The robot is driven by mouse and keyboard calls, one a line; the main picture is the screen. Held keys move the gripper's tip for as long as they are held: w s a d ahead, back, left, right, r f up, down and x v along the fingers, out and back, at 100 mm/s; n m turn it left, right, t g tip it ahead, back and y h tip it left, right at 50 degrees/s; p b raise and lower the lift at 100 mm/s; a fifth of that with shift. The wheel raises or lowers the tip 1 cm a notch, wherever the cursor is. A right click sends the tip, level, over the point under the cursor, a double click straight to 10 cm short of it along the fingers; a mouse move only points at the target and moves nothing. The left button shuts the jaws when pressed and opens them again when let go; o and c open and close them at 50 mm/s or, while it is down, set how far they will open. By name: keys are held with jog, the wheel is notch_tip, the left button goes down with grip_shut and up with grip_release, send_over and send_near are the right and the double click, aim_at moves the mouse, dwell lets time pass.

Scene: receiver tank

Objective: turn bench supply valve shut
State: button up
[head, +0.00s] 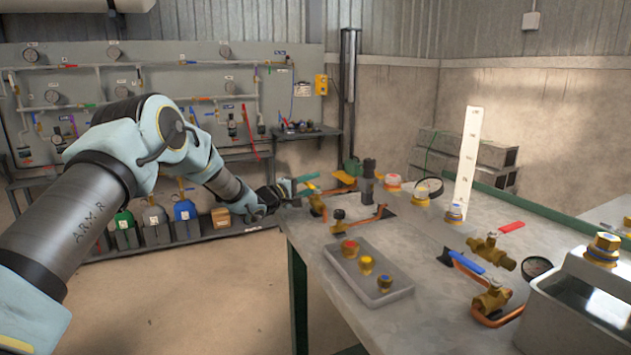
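My arm reaches in from the left, and my gripper (287,190) is at the far left corner of the bench, small in the head view. A brass valve (317,206) stands at this corner, with a green lever (306,179) close beside the gripper. I cannot tell whether the fingers touch the lever or are around it. Other brass lever valves stand on the bench, one with a red lever (511,227) and one with a blue lever (467,263). No readable label shows which one is the bench supply valve.
The grey bench (340,300) holds a tray with brass fittings (366,268), copper pipes, gauges (429,188) and a tall white scale (467,155). A metal tank (590,300) is at the right. A pipe panel (150,90) stands behind; the floor left of the bench is clear.

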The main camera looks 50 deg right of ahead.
jog(key=shift+d, duration=0.75)
jog(key=shift+c, duration=0.2)
grip_shut()
dwell(0.7)
